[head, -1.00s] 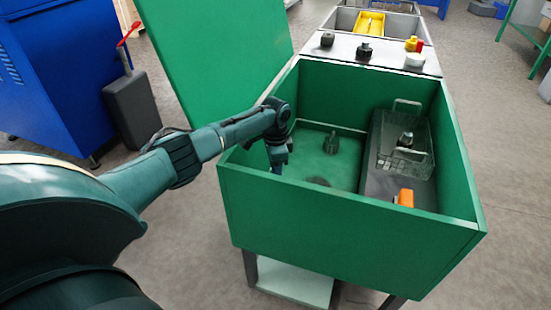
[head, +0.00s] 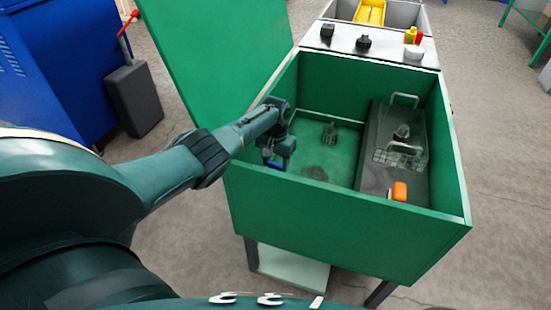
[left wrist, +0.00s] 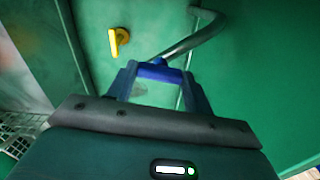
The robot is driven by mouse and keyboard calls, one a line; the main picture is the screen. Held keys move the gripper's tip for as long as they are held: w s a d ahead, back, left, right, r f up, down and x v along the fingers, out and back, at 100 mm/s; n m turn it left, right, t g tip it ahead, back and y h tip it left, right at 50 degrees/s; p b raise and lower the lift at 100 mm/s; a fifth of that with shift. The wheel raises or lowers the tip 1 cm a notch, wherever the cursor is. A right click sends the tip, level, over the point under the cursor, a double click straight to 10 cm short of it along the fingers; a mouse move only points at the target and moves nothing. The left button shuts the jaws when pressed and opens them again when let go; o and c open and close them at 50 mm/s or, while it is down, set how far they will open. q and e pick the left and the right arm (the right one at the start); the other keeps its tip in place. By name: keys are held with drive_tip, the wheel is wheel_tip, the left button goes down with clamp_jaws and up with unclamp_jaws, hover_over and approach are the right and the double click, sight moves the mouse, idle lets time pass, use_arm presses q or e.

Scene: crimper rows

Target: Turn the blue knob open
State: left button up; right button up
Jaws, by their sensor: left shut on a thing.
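The blue knob (left wrist: 156,70) shows between the fingertips of my left gripper (left wrist: 158,78) in the left wrist view. A grey curved pipe (left wrist: 197,38) runs close behind it. My left gripper is shut on the knob, and its fingers cover part of it. In the head view my left gripper (head: 274,160) reaches inside the green bin (head: 335,222), near its left front corner. A bit of blue shows at its tip there, and the front wall hides what lies lower. My right gripper is not in view.
A yellow handle (left wrist: 118,41) sits on the green wall near the knob. The bin also holds a dark block (head: 374,181), a clear basket (head: 405,155) and an orange piece (head: 399,191). A green panel (head: 220,60) stands at its left.

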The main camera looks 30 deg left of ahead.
sight(276, 164)
use_arm(q)
drive_tip(key=shift+n, duration=0.8)
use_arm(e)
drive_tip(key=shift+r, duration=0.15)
use_arm(q)
drive_tip(key=o, duration=1)
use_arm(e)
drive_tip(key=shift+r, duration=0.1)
use_arm(q)
drive_tip(key=shift+r, duration=0.1)
drive_tip(key=shift+r+p, duration=0.35)
drive_tip(key=shift+p, duration=0.15)
wheel_tip(276, 164, up, 5)
drive_tip(key=shift+r+p, duration=0.1)
drive_tip(key=shift+p, duration=1.15)
drive_tip(key=shift+r+p, duration=0.55)
drive_tip(key=shift+r, duration=3.05)
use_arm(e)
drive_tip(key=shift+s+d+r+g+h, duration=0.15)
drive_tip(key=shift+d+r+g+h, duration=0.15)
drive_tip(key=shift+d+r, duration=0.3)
